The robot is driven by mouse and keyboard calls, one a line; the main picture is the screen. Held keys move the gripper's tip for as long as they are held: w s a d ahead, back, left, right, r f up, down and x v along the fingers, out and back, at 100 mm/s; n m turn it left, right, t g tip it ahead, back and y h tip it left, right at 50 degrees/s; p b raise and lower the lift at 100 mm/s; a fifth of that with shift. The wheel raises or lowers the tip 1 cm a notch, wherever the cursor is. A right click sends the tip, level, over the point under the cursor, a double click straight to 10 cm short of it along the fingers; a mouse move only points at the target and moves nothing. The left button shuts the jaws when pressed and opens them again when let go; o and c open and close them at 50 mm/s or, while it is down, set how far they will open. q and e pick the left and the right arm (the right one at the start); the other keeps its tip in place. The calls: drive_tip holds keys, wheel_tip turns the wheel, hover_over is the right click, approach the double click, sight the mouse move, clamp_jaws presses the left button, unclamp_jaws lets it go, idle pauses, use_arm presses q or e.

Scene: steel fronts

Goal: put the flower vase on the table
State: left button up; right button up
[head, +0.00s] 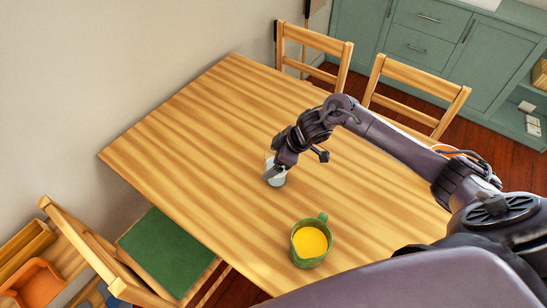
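My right gripper (276,170) reaches in from the right and points down over the middle of the wooden table (190,135). A small pale, glass-like vessel (278,181) is at its fingertips, partly hidden by a dark finger. It looks upright, and its base appears at or just above the tabletop. I cannot tell whether the fingers grip it or only stand around it. No flowers show in it, so I cannot be sure that it is the flower vase. My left gripper is out of view.
A green jug (297,255) with yellow contents stands on the table, nearer than the vessel. The table's left and far parts are clear. Two wooden chairs (420,75) stand at the far side. A chair with a green seat (165,250) is at the lower left.

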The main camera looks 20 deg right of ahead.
drive_tip(key=v, duration=1.2)
drive_tip(key=shift+r+b, duration=0.15)
drive_tip(key=shift+b, duration=0.2)
